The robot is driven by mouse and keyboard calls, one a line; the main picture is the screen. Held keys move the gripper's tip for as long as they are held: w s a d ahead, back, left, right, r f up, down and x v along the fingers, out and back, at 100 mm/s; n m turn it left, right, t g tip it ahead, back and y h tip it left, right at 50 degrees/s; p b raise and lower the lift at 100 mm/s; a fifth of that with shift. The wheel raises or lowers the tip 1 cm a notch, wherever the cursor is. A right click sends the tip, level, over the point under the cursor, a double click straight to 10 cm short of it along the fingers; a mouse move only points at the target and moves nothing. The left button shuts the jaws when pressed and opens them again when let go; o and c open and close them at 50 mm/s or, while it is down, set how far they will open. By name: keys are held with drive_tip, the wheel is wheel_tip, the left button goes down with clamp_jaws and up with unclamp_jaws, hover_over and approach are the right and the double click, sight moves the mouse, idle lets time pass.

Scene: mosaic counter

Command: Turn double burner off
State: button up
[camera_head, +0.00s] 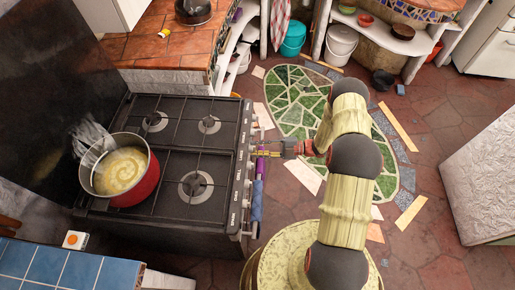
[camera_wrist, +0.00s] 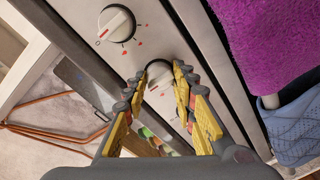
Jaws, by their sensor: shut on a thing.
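The stove (camera_head: 190,126) has several burners under black grates. A red pot (camera_head: 146,186) with swirled yellowish content and steam stands at its left; no flame shows. In the wrist view, a round white knob (camera_wrist: 160,70) on the metal front panel (camera_wrist: 185,40) sits between the fingertips of my gripper (camera_wrist: 161,80). My gripper is shut on this knob and partly hides it. My gripper also shows in the head view (camera_head: 270,154) at the stove's front edge. Another white knob (camera_wrist: 117,23), with red marks around it, is farther up the panel. Which burner each knob serves cannot be told.
A purple towel (camera_wrist: 270,40) and a blue cloth (camera_wrist: 297,130) hang beside the panel. A green mosaic (camera_head: 290,112) covers the floor, with loose planks around it. A blue-tiled counter (camera_head: 50,265) is in front left, a brown-tiled counter (camera_head: 165,45) behind the stove.

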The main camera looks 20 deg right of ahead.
drive_tip(key=shift+w, duration=0.1)
drive_tip(key=o, duration=1.2)
drive_tip(key=shift+c, duration=0.2)
drive_tip(key=v, duration=1.2)
drive_tip(key=shift+f, duration=0.1)
